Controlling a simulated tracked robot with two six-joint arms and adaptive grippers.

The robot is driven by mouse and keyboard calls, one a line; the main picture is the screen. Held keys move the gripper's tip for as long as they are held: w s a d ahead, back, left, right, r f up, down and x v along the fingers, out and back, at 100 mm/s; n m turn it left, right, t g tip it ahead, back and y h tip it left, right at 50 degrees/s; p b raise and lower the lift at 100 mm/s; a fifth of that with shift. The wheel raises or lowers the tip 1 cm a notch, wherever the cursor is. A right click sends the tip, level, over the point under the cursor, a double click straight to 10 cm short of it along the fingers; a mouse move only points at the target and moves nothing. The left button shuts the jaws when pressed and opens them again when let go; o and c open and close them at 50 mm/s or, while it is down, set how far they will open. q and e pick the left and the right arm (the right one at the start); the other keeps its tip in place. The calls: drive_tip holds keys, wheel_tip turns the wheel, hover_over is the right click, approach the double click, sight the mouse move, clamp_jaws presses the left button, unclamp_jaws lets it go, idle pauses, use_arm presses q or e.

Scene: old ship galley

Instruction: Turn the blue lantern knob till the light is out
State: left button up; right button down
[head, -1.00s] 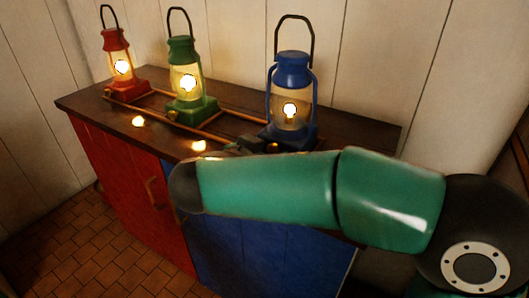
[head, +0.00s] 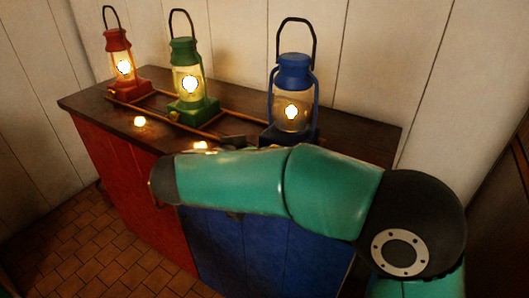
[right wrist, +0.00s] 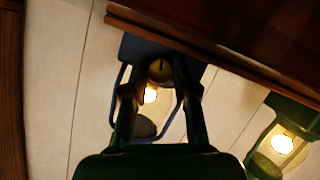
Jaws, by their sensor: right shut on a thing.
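The blue lantern (head: 293,75) stands upright on the dark counter top, and its flame is lit. In the right wrist view the blue lantern (right wrist: 137,48) appears upside down. Its round brass knob (right wrist: 159,69), with a dark mark on it, sits between the fingertips of my right gripper (right wrist: 160,78), which is shut on it. In the head view my right arm crosses in front of the counter and hides the knob and most of the gripper. My left gripper is not in view.
A lit green lantern (head: 184,62) and a lit red lantern (head: 118,45) stand to the left on the counter (head: 83,105). A low rail (head: 192,131) runs along the counter before the lanterns. A white plank wall (head: 365,60) is close behind.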

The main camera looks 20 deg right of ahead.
drive_tip(key=c, duration=0.9)
unclamp_jaws()
drive_tip(key=v, duration=1.2)
drive_tip(key=shift+f, duration=0.15)
